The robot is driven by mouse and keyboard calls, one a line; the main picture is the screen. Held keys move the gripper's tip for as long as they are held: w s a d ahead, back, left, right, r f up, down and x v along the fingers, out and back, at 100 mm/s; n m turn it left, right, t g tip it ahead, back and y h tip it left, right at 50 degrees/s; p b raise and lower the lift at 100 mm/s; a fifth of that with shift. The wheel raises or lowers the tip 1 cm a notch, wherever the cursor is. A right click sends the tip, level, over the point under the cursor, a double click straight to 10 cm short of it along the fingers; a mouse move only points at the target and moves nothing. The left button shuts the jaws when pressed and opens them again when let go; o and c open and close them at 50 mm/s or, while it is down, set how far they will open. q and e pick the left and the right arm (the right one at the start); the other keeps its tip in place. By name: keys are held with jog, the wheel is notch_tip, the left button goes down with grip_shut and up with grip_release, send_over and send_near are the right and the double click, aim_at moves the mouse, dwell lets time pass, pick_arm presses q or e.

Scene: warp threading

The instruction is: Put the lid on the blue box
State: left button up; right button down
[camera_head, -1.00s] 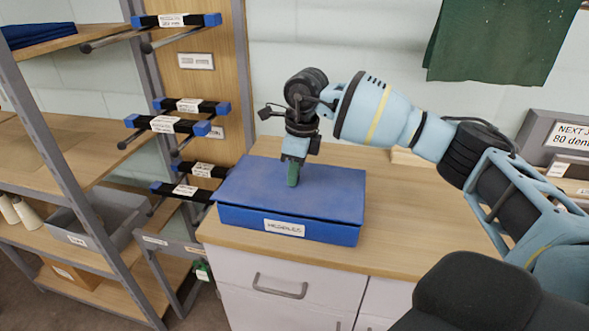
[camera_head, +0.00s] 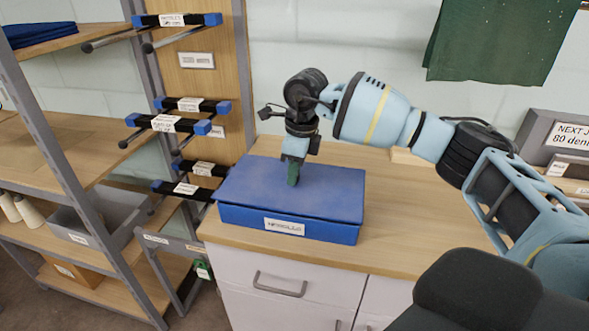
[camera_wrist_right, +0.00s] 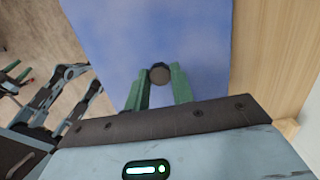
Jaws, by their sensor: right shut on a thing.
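The blue box (camera_head: 290,228) stands on the wooden counter, with a white label on its front. The blue lid (camera_head: 252,182) lies over its top; a thin dark line shows between lid and box at the front. My right gripper (camera_head: 293,180) points down at the middle of the lid. In the right wrist view its green fingers (camera_wrist_right: 159,88) are shut on a dark round knob (camera_wrist_right: 159,72) on the lid. Whether the lid is fully seated all round cannot be told.
The wooden counter (camera_head: 420,235) is clear to the right of the box. A grey shelf rack (camera_head: 75,165) and black rods with blue ends (camera_head: 190,106) stand at the left. A grey sign box (camera_head: 560,140) is at the far right.

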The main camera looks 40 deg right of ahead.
jog(key=shift+f, duration=0.15)
dwell(0.7)
jog(key=shift+f, duration=0.1)
dwell(0.5)
jog(key=c, duration=1.2)
grip_release()
jog(key=shift+o, duration=0.4)
jog(key=shift+f, duration=0.1)
jog(key=shift+o, duration=0.3)
